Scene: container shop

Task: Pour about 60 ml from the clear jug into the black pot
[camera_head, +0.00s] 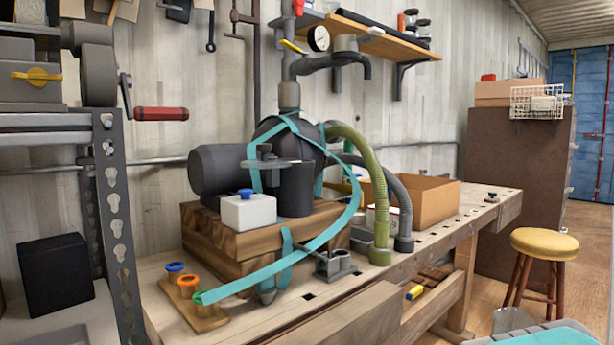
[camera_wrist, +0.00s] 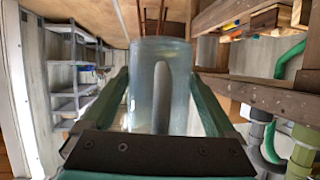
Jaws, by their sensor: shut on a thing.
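The clear jug (camera_wrist: 144,83) shows in the wrist view as a bluish see-through body with a darker loop shape, perhaps its handle. My gripper (camera_wrist: 160,80) is shut on it, with one green finger on each side. The liquid level and tilt cannot be told. In the head view, a clear thing (camera_head: 512,320) at the lower right edge may be the jug, partly cut off. I cannot make out a black pot for certain; a black box-like thing (camera_head: 55,275) stands on the left shelf.
A workbench (camera_head: 345,285) holds a pump (camera_head: 295,170) with green and grey hoses, a white block (camera_head: 248,210) and a cardboard box (camera_head: 420,200). A yellow-topped stool (camera_head: 544,242) stands at the right. A metal rack (camera_head: 110,200) stands at the left. Floor shows near the stool.

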